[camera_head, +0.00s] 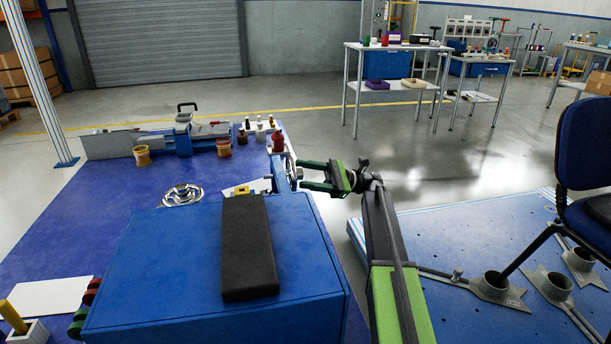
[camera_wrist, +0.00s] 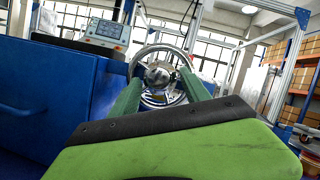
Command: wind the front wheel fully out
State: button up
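The front wheel is a shiny metal handwheel that stands upright at the side of the blue bench. In the head view I see the wheel (camera_head: 291,172) nearly edge-on, just left of my gripper's fingertips. In the wrist view the wheel (camera_wrist: 158,49) faces me, with a round metal hub in its middle. My gripper (camera_head: 300,175) points left at it with its two green fingers apart. In the wrist view my gripper (camera_wrist: 161,80) has one finger on each side of the hub, overlapping the rim. I cannot tell whether the fingers touch the wheel.
A second handwheel (camera_head: 182,195) lies on the blue bench top (camera_head: 130,215). A blue box (camera_head: 170,270) with a black pad (camera_head: 248,245) stands in front. A grey display panel (camera_wrist: 106,33) is at upper left. A blue perforated platform (camera_head: 470,240) and a chair (camera_head: 585,150) are at right.

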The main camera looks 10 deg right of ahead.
jog(key=s+d+r+t+h+p, duration=0.2)
jog(key=s+d+t+h+p, duration=0.15)
jog(key=d+p, duration=0.5)
jog(key=s+d+r+t+h+p, duration=0.3)
jog(key=d+t+h+p, duration=0.15)
jog(key=d+p, duration=0.4)
jog(key=w+a+f+b, duration=0.1)
jog(key=w+a, duration=0.1)
jog(key=a, duration=0.6)
jog(key=w+a+f+y+b, duration=0.1)
jog(key=w+a+f, duration=0.1)
jog(key=a, duration=0.7)
jog(key=shift+w+f+t, duration=0.25)
jog(key=shift+w+t, duration=0.15)
jog(key=shift+w, duration=0.15)
jog(key=shift+c, duration=0.3)
grip_shut()
